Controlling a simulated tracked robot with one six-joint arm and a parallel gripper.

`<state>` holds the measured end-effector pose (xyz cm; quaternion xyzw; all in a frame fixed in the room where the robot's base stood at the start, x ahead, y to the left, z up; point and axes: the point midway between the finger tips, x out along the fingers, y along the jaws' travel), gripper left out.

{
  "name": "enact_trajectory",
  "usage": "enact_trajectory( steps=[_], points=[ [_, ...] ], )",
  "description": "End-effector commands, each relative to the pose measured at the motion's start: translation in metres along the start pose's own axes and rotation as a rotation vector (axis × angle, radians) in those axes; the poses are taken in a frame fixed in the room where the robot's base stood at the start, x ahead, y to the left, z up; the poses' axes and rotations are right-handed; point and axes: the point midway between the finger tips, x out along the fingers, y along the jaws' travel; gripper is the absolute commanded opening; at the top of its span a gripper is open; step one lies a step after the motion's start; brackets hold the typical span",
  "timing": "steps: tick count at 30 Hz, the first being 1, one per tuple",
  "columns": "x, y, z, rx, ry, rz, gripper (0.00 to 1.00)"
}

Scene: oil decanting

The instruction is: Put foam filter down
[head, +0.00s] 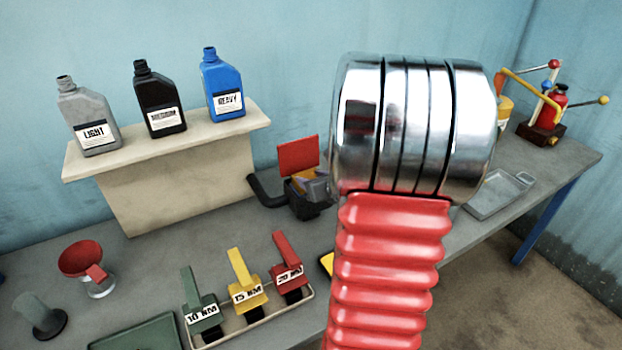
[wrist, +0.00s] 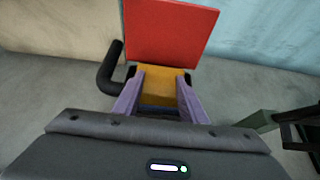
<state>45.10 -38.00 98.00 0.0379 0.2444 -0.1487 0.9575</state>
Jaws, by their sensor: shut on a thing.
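An orange-yellow block, which I take to be the foam filter (wrist: 155,84), sits between the purple fingers of my gripper (wrist: 162,92) in the wrist view. My gripper is shut on it. In the head view, the block (head: 303,182) shows only partly at the black box (head: 303,201), with my gripper (head: 317,187) at its right side. The box's red lid (head: 298,155) stands open behind it; the lid (wrist: 170,30) fills the top of the wrist view. I cannot tell whether the filter rests inside the box or is held just above it.
A black bent pipe (head: 266,191) sticks out left of the box. A shelf (head: 170,150) with grey (head: 88,115), black (head: 158,100) and blue (head: 222,85) bottles stands behind. Torque tools (head: 245,290) lie in front. A red funnel (head: 82,258) is at left, a grey tray (head: 498,195) at right.

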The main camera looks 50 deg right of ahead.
Motion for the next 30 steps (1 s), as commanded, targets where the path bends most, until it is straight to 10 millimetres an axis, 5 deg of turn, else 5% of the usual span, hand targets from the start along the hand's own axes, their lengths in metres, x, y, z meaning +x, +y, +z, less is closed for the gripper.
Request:
enact_trajectory(
  steps=[17, 18, 26, 30],
  points=[
    [0.0053, 0.0001, -0.0097, 0.0, 0.0, 0.0, 0.0],
    [0.0052, 0.0001, -0.0098, 0.0, 0.001, 0.0, 0.39],
    [0.0052, 0.0001, -0.0096, 0.0, 0.0, 0.0, 0.57],
    [0.0051, 0.0001, -0.0096, 0.0, 0.0, 0.0, 0.57]
  ],
)
